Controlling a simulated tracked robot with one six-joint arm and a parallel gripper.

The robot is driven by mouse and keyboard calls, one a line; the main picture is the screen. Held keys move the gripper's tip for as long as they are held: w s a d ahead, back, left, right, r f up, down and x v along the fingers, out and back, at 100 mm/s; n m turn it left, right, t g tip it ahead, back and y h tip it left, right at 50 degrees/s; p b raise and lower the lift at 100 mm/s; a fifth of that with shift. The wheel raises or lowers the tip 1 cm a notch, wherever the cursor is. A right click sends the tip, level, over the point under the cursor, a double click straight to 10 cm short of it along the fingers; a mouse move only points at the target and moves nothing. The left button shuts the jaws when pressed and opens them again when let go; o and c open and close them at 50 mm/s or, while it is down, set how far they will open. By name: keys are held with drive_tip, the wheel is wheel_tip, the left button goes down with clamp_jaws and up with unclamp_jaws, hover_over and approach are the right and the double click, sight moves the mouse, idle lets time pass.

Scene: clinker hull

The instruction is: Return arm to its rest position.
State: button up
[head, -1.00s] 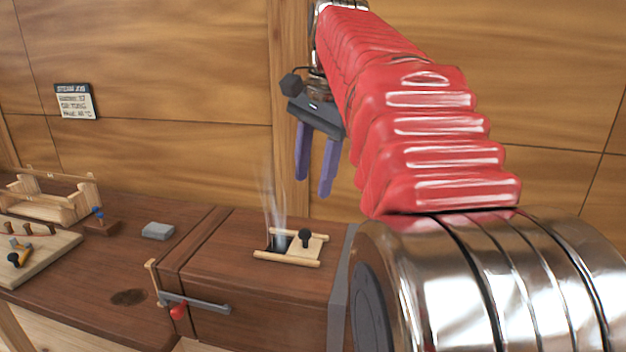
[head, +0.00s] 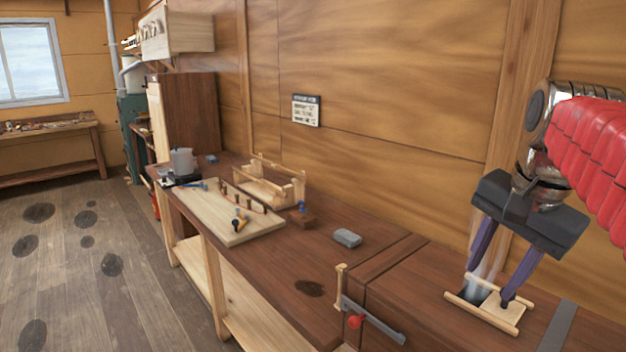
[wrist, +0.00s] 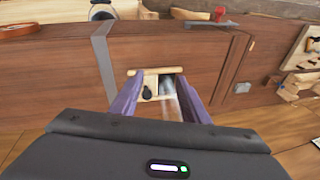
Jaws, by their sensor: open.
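My gripper (head: 490,270) is open and empty at the right of the head view, its two purple fingers pointing down. In that view the fingers overlap a steaming wooden box (head: 420,285) and the small sliding hatch (head: 500,312) on its top. The hatch stands partly open, with vapour rising from a dark gap. In the wrist view my gripper (wrist: 158,98) frames the hatch (wrist: 152,108) between its spread fingers, with the hatch's dark knob in sight. The hatch looks some way beyond the fingertips. My red-sleeved arm enters from the right edge.
A bench holds a pale board (head: 235,212) with pegs, a wooden rack (head: 268,185), a grey block (head: 347,238) and a pot (head: 183,162). A clamp with a red knob (head: 355,321) sits at the box's end. A plank wall stands close behind; open floor lies left.

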drive_tip(key=s+a+f+n+t, duration=0.1)
drive_tip(key=s+a+f+n, duration=0.4)
drive_tip(key=f, duration=0.4)
drive_tip(key=s+a+f+n+t, duration=0.1)
drive_tip(key=s+a+f+n, duration=0.4)
drive_tip(key=a+f+n, duration=0.1)
wheel_tip(320, 180, down, 3)
drive_tip(key=shift+a+r+n, duration=0.15)
drive_tip(key=shift+a+n, duration=0.15)
drive_tip(key=shift+a, duration=0.35)
drive_tip(key=shift+c, duration=0.2)
